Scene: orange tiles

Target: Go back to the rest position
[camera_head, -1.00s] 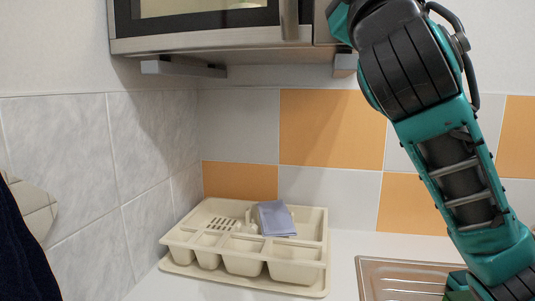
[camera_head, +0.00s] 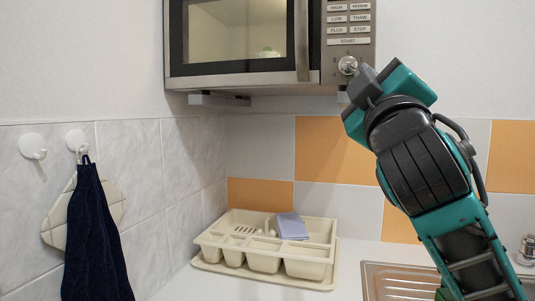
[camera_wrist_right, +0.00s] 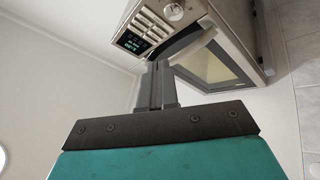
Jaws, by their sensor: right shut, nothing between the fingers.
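My right gripper (camera_head: 366,76) is raised in front of the microwave's lower right corner, close to its round knob (camera_head: 348,65) in the picture. It also shows in the right wrist view (camera_wrist_right: 157,68), with its fingers together and empty. I cannot tell from the head view how far the fingertips are from the microwave (camera_head: 242,80). In the right wrist view the microwave (camera_wrist_right: 240,30) fills the upper right, with its panel and handle beyond the fingers. Its door looks shut. My left gripper is in no view.
A beige cutlery tray (camera_head: 262,280) with a folded blue cloth (camera_head: 291,226) stands on the white counter (camera_head: 185,287). A metal sink (camera_head: 398,280) is to its right, below my right arm. A dark towel (camera_head: 95,240) and a pot holder (camera_head: 60,222) hang at left.

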